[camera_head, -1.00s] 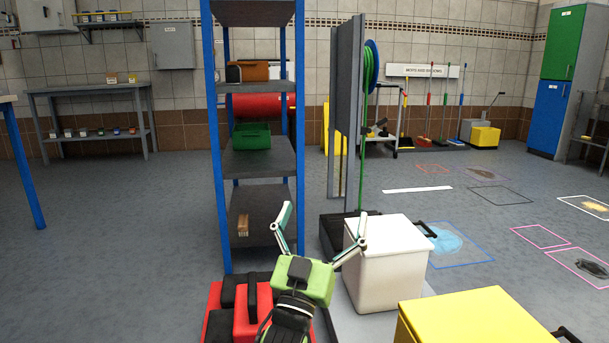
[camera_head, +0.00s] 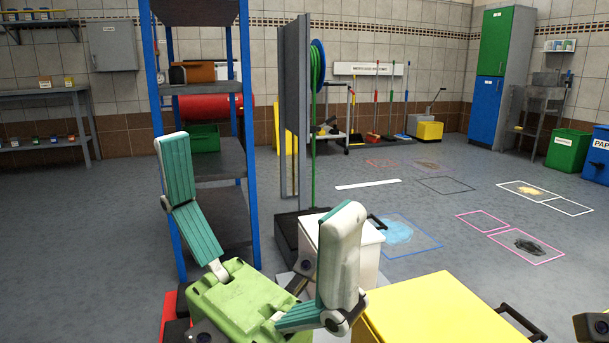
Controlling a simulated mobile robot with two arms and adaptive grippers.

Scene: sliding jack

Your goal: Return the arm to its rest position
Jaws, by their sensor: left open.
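My left gripper (camera_head: 258,178) is large in the lower middle of the head view, close to the camera. Its green body is at the bottom and its two grey and teal fingers point up, spread wide apart. It is open, and nothing shows between the fingers. It covers part of the white box and of the red items behind it.
A blue-framed shelf (camera_head: 247,150) stands behind the gripper, with a dark upright panel (camera_head: 295,110) to its right. A white box (camera_head: 370,250) and a yellow box (camera_head: 440,315) stand close by. Open floor with marked outlines lies to the right.

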